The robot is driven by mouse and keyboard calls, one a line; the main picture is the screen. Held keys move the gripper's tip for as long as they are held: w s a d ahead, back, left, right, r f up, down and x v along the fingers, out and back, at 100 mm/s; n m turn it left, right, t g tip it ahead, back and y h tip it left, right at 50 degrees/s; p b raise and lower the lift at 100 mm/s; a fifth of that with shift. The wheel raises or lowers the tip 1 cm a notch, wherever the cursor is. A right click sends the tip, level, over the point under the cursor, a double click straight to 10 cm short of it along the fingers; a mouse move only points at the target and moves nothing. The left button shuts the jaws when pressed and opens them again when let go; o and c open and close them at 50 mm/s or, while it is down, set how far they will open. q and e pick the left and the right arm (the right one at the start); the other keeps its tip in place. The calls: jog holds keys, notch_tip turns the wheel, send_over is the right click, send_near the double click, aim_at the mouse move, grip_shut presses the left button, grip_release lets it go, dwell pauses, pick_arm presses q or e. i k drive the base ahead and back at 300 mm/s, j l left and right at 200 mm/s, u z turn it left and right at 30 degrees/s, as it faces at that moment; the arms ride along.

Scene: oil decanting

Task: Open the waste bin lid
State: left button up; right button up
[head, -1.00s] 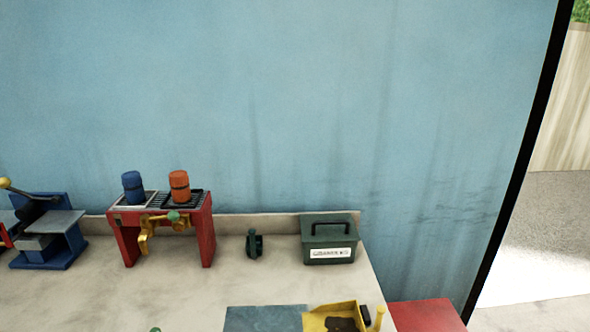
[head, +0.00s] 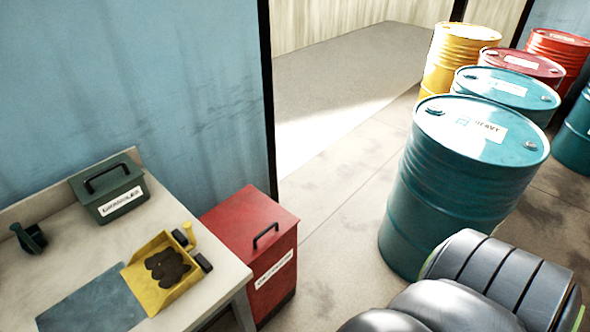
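A red bin (head: 262,239) with a flat red lid, a black handle (head: 265,235) on top and a white label on its front stands on the floor just right of the workbench. Its lid is shut. The label is too small to read surely, so I take this as the waste bin. My own dark arm links show at the bottom right. Neither of my grippers can be made out in the head view.
The workbench (head: 85,240) holds a green box (head: 108,190), a yellow scoop tray (head: 150,290) with dark lumps, a dark green item (head: 30,238) and a grey-blue mat (head: 95,305). A teal drum (head: 440,210) stands right, other drums behind. Floor between bin and drum is clear.

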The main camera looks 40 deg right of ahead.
aim_at(248, 222)
jog(key=z, duration=0.95)
jog(key=i+l, duration=0.15)
jog(key=l, duration=0.2)
jog(key=i+l, duration=0.15)
jog(key=l, duration=0.15)
